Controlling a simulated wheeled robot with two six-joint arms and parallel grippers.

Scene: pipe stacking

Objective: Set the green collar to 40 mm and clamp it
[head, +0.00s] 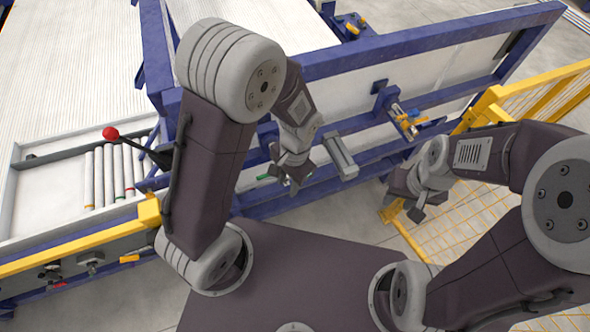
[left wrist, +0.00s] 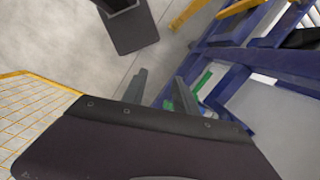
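A small green piece (head: 266,178), which may be the green collar, shows beside my left gripper at the blue frame's lower rail. In the left wrist view a green piece (left wrist: 204,80) lies beyond the right finger, beside a pale strip, partly hidden. My left gripper (head: 291,178) is close to it in the head view; in the left wrist view its two fingers (left wrist: 161,92) are apart with nothing between them. I cannot read any scale or see a clamp clearly. My right gripper (head: 404,208) hangs empty to the right, its fingertips apart, away from the green piece.
A grey block (head: 340,156) is fixed on the blue frame (head: 330,70) right of my left gripper. A yellow bracket (head: 407,122) sits further right. Yellow mesh fencing (head: 470,220) stands at right.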

